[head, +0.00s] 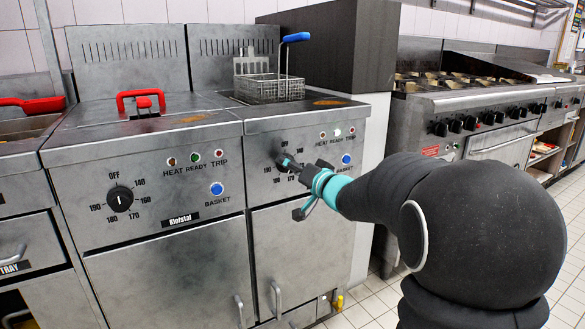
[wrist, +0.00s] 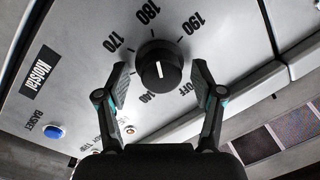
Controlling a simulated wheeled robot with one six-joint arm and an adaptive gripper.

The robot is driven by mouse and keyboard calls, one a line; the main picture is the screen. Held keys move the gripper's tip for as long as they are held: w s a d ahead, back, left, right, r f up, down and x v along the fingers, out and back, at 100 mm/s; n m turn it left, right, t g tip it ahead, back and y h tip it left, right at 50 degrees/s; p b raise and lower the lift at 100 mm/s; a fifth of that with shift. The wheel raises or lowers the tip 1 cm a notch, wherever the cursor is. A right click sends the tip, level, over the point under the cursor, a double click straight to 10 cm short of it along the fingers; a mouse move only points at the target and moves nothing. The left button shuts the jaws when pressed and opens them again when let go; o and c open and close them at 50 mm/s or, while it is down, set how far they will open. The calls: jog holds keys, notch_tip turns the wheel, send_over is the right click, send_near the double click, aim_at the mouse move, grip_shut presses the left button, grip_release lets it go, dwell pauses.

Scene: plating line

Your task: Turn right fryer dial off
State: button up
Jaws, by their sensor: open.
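The right fryer's dial (wrist: 160,68) is a round black knob with a white line, among the marks OFF, 140, 170, 180 and 190. The line lies upright in the wrist view; I cannot tell which end points to a mark. My gripper (wrist: 161,80) is open, one finger on each side of the knob, with gaps visible. In the head view, my gripper (head: 291,164) is at the right fryer's front panel (head: 262,128), and the dial is mostly hidden behind it.
The left fryer has its own black dial (head: 120,198) and a blue basket button (head: 217,188). The right fryer has a blue button (head: 346,159) and indicator lights (head: 337,132). A wire basket (head: 269,88) sits on top. A stove (head: 470,105) stands at right.

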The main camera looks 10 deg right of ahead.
jog(key=c, duration=1.1)
jog(key=shift+c, duration=0.2)
